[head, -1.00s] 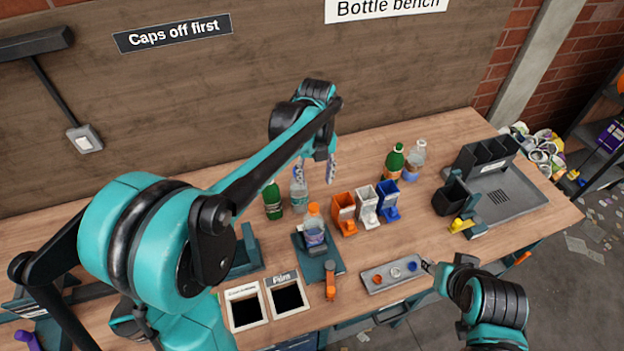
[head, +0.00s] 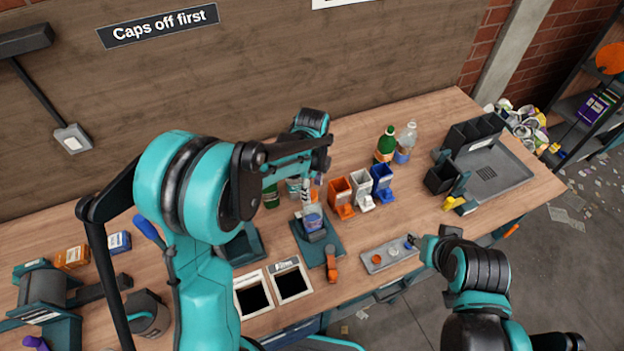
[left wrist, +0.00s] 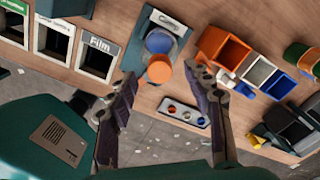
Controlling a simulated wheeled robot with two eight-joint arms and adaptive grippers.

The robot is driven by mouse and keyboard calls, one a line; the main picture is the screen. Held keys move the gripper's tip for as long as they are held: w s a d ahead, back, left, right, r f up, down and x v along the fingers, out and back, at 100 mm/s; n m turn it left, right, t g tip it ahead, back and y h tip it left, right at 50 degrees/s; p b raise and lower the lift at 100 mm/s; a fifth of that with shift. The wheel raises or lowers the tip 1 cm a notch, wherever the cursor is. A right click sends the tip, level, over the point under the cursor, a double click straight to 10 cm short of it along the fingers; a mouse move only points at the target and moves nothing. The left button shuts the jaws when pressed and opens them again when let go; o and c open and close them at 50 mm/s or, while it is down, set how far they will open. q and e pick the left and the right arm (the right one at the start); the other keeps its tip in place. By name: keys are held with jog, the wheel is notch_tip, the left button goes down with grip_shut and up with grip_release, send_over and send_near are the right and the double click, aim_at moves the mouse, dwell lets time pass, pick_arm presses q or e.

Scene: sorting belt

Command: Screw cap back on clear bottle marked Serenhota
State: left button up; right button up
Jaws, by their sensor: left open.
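A clear bottle with a blue-purple label (head: 313,221) stands upright in the dark teal clamp stand (head: 331,243). It also shows from above in the left wrist view (left wrist: 158,42), with an orange cap (left wrist: 159,70) at its top. Whether the cap is screwed tight cannot be told. The label is too small to read. My left gripper (head: 308,190) is open above the bottle and partly hides its top. In the left wrist view its fingers (left wrist: 162,76) are on either side of the cap, apart. My right gripper (head: 413,241) is by the cap tray's right end; its jaws are unclear.
The grey tray (head: 374,269) holds orange, white and blue caps. Orange (head: 340,192), white (head: 363,189) and blue (head: 382,180) bins stand right of the clamp. A green bottle (head: 385,146) and a clear bottle (head: 405,141) stand behind.

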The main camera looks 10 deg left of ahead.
pick_arm(q)
jog(key=shift+f, duration=0.7)
grip_shut()
jog(key=c, duration=1)
grip_release()
grip_shut()
jog(key=shift+f+m+b, duration=0.1)
jog(key=shift+m+b, duration=0.3)
jog(key=shift+m, duration=2.2)
